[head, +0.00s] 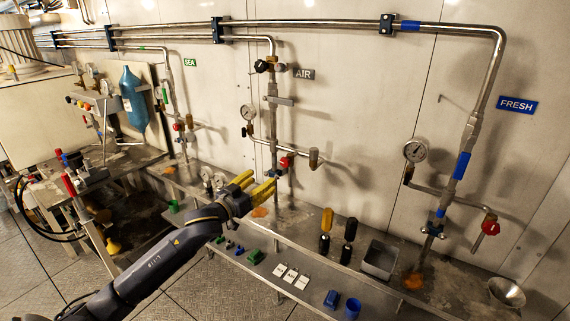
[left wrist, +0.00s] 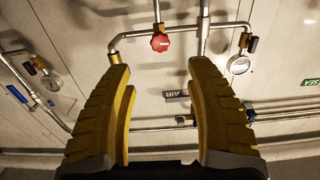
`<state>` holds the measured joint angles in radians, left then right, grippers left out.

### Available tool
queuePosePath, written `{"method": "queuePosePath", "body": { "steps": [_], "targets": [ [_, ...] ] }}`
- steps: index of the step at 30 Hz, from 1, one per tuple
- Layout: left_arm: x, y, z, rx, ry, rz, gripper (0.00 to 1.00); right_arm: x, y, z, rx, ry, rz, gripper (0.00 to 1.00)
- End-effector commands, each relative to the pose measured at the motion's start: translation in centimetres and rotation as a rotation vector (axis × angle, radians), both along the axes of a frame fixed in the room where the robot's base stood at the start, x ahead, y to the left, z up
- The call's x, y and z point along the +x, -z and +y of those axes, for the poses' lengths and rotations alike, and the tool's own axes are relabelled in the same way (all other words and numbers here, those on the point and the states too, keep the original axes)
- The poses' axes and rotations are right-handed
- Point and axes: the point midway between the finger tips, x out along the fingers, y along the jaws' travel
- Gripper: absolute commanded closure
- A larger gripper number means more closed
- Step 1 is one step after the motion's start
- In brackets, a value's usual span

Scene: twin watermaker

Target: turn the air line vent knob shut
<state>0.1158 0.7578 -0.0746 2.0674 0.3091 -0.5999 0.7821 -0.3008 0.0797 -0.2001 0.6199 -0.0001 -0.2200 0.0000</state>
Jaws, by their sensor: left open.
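The air line is the pipe beside the AIR sign (head: 304,73). It carries a red knob (head: 284,162) low down and a black knob (head: 262,66) near the top; no label shows which is the vent. My left gripper (head: 263,178) has yellow fingers and is open and empty, just below and left of the red knob in the head view. In the left wrist view the scene is upside down; the red knob (left wrist: 160,43) shows beyond and between the fingertips (left wrist: 162,68), apart from them. My right gripper is not in view.
A gauge (head: 248,112) and a capped pipe stub (head: 314,157) flank the air line. The fresh line at right has its own red knob (head: 490,227).

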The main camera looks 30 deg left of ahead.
Motion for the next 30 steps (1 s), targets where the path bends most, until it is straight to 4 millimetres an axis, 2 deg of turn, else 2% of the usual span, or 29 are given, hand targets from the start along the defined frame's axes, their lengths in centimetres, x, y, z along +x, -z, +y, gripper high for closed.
{"method": "queuePosePath", "body": {
  "steps": [18, 24, 30],
  "targets": [
    [9.4, 0.0, -0.9, 0.000, -0.001, -0.001, 0.44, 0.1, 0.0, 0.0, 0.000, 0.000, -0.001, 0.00],
    [11.9, 0.0, -1.2, 0.001, 0.000, -0.001, 0.44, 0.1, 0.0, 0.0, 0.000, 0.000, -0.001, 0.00],
    [13.5, 0.0, -1.4, 0.000, 0.001, -0.001, 0.44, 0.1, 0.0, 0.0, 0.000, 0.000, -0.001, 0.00]
  ]
}}
